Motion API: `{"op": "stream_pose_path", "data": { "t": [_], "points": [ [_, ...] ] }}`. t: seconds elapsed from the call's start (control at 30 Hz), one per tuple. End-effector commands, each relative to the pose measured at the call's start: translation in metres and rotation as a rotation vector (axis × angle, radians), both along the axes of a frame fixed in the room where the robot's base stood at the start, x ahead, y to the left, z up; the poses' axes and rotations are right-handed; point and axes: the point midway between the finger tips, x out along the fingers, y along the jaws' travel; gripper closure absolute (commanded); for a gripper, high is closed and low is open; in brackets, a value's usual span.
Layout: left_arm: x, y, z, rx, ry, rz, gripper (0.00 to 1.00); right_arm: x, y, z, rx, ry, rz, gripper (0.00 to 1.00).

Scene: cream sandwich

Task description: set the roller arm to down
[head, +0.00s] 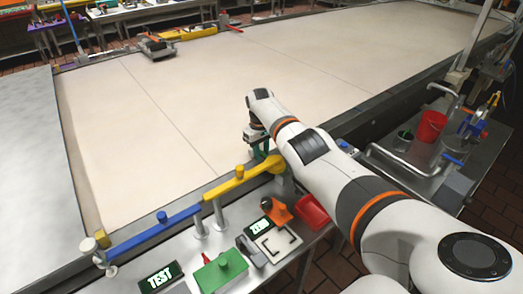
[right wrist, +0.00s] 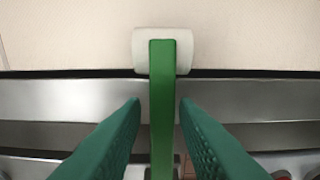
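The roller arm (right wrist: 162,115) is a green bar with a white roller (right wrist: 141,52) across its far end, in the right wrist view. The roller shows against the edge of the cream sheet; whether it touches the sheet I cannot tell. My right gripper (right wrist: 160,102) has its teal fingers apart, one on each side of the green bar. A gap shows on the left of the bar and a narrower one on the right. In the head view my right gripper (head: 262,147) is at the sheet's near edge, and my own arm hides much there. My left gripper is not in view.
A blue bar (head: 155,230) and a yellow bar (head: 240,183) run along the near edge of the cream sheet (head: 150,120). A green box (head: 221,272), a TEST display (head: 161,278) and a red bin (head: 312,212) stand in front. A red bucket (head: 431,126) is at right.

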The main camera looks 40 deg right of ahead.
Motion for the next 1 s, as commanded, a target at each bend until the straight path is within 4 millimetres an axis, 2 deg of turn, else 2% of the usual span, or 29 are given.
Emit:
{"op": "stream_pose_path", "data": {
  "t": [0.33,0.43,0.57,0.8,1.0],
  "points": [
    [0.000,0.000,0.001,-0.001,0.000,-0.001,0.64,0.001,-0.001,0.003,-0.002,-0.003,0.000,0.64],
    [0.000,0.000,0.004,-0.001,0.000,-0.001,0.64,0.002,-0.001,0.012,-0.003,-0.006,0.000,0.64],
    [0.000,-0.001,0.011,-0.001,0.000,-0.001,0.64,0.003,-0.001,0.035,-0.003,-0.007,0.001,0.64],
    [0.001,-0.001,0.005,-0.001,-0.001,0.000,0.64,0.006,-0.001,0.083,-0.003,-0.007,0.000,0.64],
    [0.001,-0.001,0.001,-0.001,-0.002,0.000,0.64,0.006,-0.001,0.112,-0.002,-0.004,-0.001,0.64]
  ]
}}
